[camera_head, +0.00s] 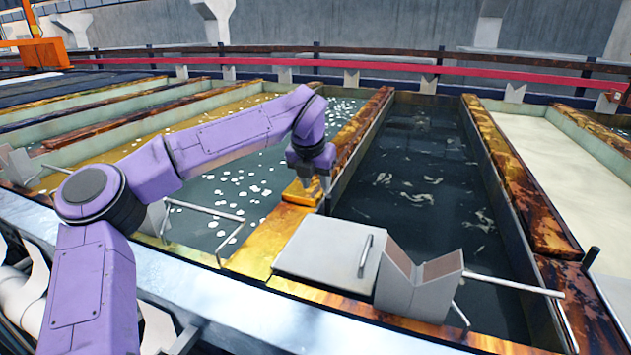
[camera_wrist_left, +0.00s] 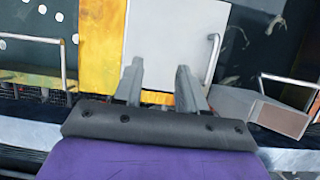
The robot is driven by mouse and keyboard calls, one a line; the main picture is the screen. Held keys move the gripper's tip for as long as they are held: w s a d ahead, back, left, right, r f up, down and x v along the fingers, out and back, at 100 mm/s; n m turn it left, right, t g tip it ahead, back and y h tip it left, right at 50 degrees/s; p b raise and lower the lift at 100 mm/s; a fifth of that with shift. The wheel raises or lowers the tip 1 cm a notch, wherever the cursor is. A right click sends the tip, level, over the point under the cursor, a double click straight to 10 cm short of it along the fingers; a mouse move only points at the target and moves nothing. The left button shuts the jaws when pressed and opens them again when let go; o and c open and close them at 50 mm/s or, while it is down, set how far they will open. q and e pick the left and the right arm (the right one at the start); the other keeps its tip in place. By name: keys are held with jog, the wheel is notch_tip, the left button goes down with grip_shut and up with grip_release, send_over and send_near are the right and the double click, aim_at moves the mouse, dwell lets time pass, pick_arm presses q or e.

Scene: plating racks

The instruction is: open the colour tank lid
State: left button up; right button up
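The colour tank lid (camera_head: 322,250) is a flat light-grey square plate with a metal bar handle (camera_head: 365,255) near its right side. It lies flat and looks shut, at the front edge of the tanks. In the left wrist view the lid (camera_wrist_left: 165,35) and its upright bar handle (camera_wrist_left: 212,58) lie beyond my fingers. My left gripper (camera_head: 316,200) is above the far side of the lid, apart from the handle. In the wrist view its two fingers (camera_wrist_left: 158,80) are spread with nothing between them, left of the handle. My right gripper is not in view.
A grey angled block (camera_head: 415,285) stands just right of the lid. Metal rails (camera_head: 515,285) stick out at both sides. Open tanks of dark liquid (camera_head: 420,180) lie behind, parted by rusty yellow-brown walls (camera_head: 515,180). A red rail (camera_head: 400,67) runs across the back.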

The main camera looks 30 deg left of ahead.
pick_arm(q)
jog(key=shift+r, duration=0.1)
jog(key=b+v, duration=0.1)
jog(key=v, duration=0.9)
jog(key=shift+r+b, duration=0.15)
jog(key=shift+b, duration=0.2)
jog(key=shift+s, duration=0.1)
